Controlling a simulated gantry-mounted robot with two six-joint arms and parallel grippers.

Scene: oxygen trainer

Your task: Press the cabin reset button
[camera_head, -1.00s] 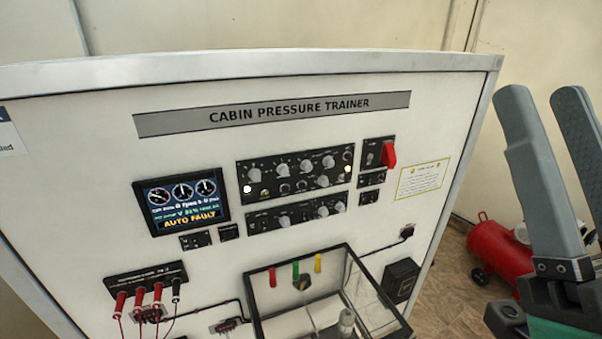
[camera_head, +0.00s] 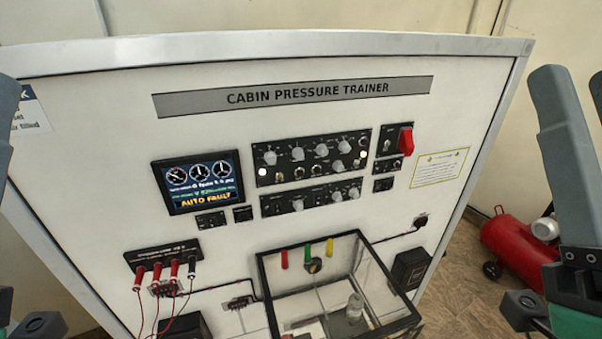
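The cabin pressure trainer panel (camera_head: 100,110) stands upright in front of me. Its screen (camera_head: 198,181) reads "AUTO FAULT". The upper control strip (camera_head: 312,159) has several knobs, toggles and two lit round lamps or buttons, one at each end. A lower strip (camera_head: 311,196) has more knobs. A red guard (camera_head: 406,141) sits on a small switch plate at the upper right. I cannot read which control is the cabin reset button. My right gripper (camera_head: 580,130) is at the right edge, fingers apart, empty, clear of the panel. My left gripper (camera_head: 5,130) shows only partly at the left edge.
A clear box with a black frame (camera_head: 262,285) juts out from the lower panel. Red and black plugs with leads (camera_head: 166,272) stick out at lower left. A red compressor tank (camera_head: 515,245) stands on the floor at right. The space before the control strips is clear.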

